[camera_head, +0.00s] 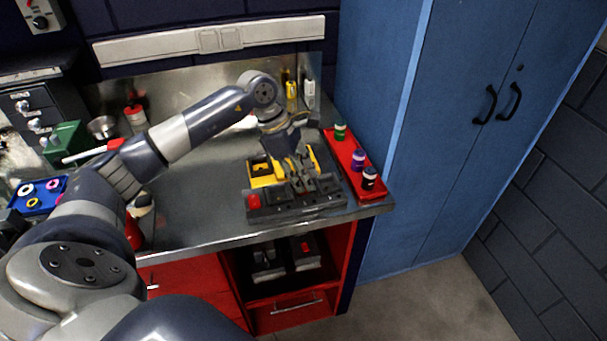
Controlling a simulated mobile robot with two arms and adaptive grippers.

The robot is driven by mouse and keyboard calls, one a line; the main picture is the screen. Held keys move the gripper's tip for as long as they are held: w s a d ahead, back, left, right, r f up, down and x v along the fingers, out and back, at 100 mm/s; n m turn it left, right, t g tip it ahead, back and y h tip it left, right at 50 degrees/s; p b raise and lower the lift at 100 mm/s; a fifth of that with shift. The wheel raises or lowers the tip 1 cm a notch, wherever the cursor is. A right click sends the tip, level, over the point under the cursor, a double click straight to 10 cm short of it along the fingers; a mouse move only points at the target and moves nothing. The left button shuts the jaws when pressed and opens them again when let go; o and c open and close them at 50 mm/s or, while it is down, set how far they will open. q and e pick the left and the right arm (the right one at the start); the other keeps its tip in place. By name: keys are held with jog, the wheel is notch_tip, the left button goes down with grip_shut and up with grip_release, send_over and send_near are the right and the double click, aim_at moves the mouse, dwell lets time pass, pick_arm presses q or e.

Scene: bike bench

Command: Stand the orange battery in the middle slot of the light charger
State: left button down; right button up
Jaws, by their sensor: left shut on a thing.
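My left gripper (300,167) reaches over the bench from the left, fingers pointing down, just above a dark block with several slots. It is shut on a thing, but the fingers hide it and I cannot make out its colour. I see no orange battery clearly. The dark block (322,203) on the front right of the bench appears to be the light charger. A red piece (254,201) sits at its left end. The gripper covers part of its middle, so I cannot tell what its middle slot holds. My right gripper is not in view.
A red tray (377,193) at the bench's right edge holds green (340,131), purple (358,160) and black-and-white (369,178) cylinders. A yellow box (262,173) stands left of the gripper. A blue cabinet (455,130) stands at right. The bench (205,205) is clear in the middle.

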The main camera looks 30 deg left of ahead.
pick_arm(q)
jog(key=shift+f, duration=0.25)
jog(key=c, duration=1.6)
grip_release()
jog(key=shift+o, duration=0.2)
jog(key=shift+r, duration=0.1)
jog(key=p+v, duration=0.4)
jog(key=v, duration=0.7)
jog(key=shift+p, duration=0.35)
